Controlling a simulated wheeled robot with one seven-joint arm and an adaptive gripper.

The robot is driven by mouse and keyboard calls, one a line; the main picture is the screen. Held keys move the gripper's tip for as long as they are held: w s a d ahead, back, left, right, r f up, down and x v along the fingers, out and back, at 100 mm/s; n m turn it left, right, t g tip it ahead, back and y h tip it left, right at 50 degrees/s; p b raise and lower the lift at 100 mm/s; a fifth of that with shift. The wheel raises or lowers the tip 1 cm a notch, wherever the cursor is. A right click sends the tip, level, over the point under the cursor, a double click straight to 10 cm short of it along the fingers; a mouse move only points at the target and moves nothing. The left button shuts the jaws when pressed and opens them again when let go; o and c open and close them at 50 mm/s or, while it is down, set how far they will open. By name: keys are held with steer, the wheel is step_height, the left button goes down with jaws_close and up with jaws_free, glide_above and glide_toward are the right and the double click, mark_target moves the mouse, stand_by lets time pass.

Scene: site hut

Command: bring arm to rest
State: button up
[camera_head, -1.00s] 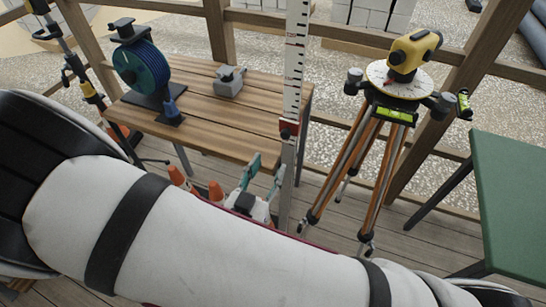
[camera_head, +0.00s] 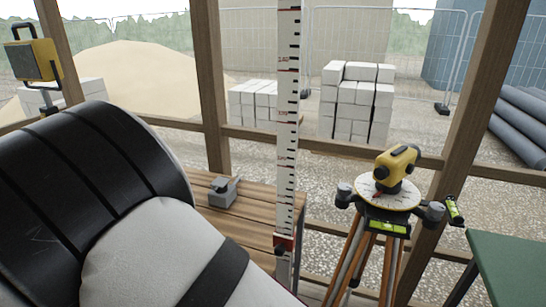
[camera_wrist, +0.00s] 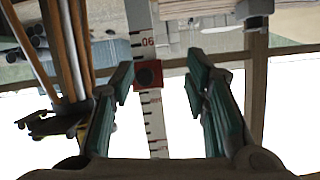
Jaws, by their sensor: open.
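My gripper (camera_wrist: 165,85) shows in the wrist view with its two green-padded fingers wide apart and nothing between them. Behind the gap stands the white levelling staff (camera_wrist: 150,110) with its red clamp (camera_wrist: 148,74); the wrist view appears upside down. In the head view my arm fills the lower left, and my gripper is out of that picture. The staff (camera_head: 288,120) stands upright in front of the wooden table (camera_head: 262,215), its red clamp near the table edge.
A yellow level (camera_head: 396,168) sits on a tripod (camera_head: 375,245) right of the staff. A grey block-like device (camera_head: 223,191) lies on the table. A green table (camera_head: 510,262) is at lower right. Wooden posts and rails (camera_head: 212,90) stand behind.

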steer(key=w+a+r+g+y, duration=0.2)
steer(key=w+r+g+y, duration=0.3)
steer(key=r, duration=0.3)
steer(key=s+d+r+n+y, duration=0.25)
steer(key=d+r, duration=0.25)
steer(key=r, duration=0.5)
steer(key=s+d+r+n+g+h, duration=0.1)
steer(key=s+d+r, duration=0.3)
steer(key=s+d, duration=0.5)
steer(key=s+d+r+n+g+h, duration=0.2)
steer(key=s+d+r, duration=0.2)
steer(key=s+d, duration=0.5)
steer(key=shift+s+d, duration=0.35)
steer(key=shift+d, duration=0.85)
steer(key=shift+r, duration=0.1)
